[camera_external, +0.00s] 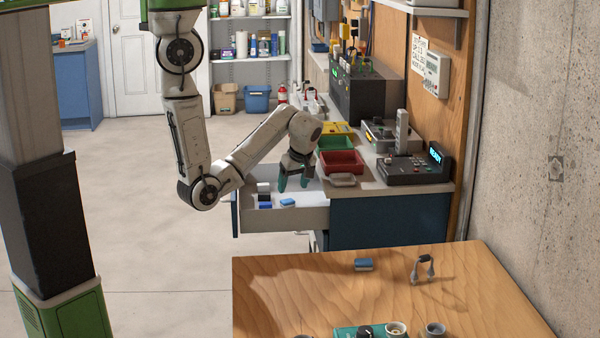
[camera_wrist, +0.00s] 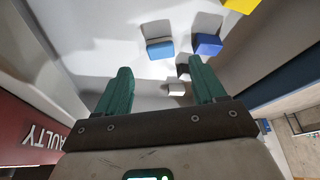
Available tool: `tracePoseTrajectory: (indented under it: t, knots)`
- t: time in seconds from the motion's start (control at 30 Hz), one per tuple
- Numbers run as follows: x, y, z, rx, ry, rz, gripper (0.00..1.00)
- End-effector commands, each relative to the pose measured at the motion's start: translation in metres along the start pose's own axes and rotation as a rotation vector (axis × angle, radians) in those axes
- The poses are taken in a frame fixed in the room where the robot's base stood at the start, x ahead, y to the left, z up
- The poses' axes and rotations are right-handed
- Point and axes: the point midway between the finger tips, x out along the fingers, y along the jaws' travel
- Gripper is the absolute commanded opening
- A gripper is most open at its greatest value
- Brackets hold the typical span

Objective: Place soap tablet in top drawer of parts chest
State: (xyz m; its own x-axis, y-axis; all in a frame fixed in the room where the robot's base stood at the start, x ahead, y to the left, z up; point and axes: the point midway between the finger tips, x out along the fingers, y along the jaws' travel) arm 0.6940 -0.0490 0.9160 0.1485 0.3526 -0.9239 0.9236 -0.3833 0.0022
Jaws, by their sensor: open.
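The top drawer (camera_external: 311,217) of the blue-fronted parts chest (camera_external: 385,222) is pulled open. A light blue, pale-sided block (camera_external: 288,202) lies in it, perhaps the soap tablet; it also shows in the wrist view (camera_wrist: 160,48), apart from the fingers. Which piece is the soap tablet I cannot tell for sure. A darker blue block (camera_external: 265,206) and a small white piece (camera_wrist: 176,88) are also in the drawer, with a dark piece (camera_wrist: 183,72) beside them. My gripper (camera_external: 294,183) points down over the drawer, its green fingers apart, with nothing held between them (camera_wrist: 162,88).
A red bin (camera_external: 341,162) stands on the chest top close to my gripper; its side reads "FAULTY" in the wrist view (camera_wrist: 35,135). Green (camera_external: 335,142) and yellow (camera_external: 337,128) bins stand behind it. A blue block (camera_external: 363,264) lies on the wooden table (camera_external: 290,290) in front.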

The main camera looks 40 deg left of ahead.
Motion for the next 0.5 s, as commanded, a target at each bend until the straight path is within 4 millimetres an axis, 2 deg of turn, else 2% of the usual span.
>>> tracePoseTrajectory:
  t: [0.03,0.13,0.5]
  knots:
    - [-0.018,0.0,-0.003,0.001,0.001,0.0,0.69]
    - [-0.037,0.0,-0.003,0.001,0.0,-0.001,0.69]
    - [-0.055,0.0,-0.001,0.0,0.0,-0.003,0.69]
